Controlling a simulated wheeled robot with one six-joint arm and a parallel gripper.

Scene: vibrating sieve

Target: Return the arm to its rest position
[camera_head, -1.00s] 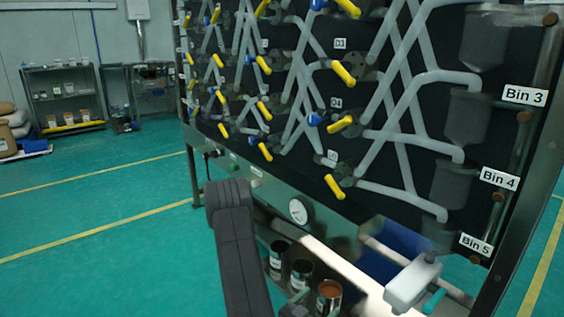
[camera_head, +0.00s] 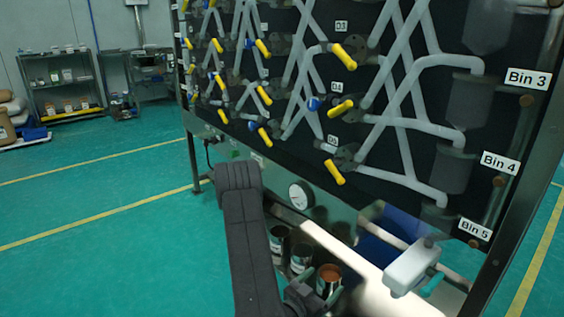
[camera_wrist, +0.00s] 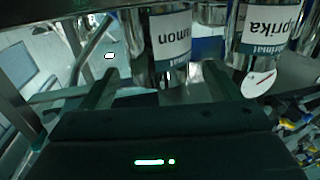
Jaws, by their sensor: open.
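My dark arm reaches down to the right in the head view, ending in my gripper (camera_head: 320,286) low beside the cans. In the wrist view my gripper (camera_wrist: 158,80) has its two fingers apart, and it is open. A can labelled "...amon" (camera_wrist: 170,42) appears upside down between and beyond the fingers; I cannot tell whether they touch it. A can labelled "Paprika" (camera_wrist: 268,28) is to its right. In the head view, an open can of orange-brown powder (camera_head: 328,279) is at the gripper, with a second can (camera_head: 302,256) and a third can (camera_head: 279,238) behind it.
The sieve's panel of pipes and yellow-handled valves (camera_head: 335,171) stands close behind the arm. A round gauge (camera_head: 300,195) is on its lower frame. A white device with a teal handle (camera_head: 411,267) is at the right. Green floor (camera_head: 110,225) is open at the left.

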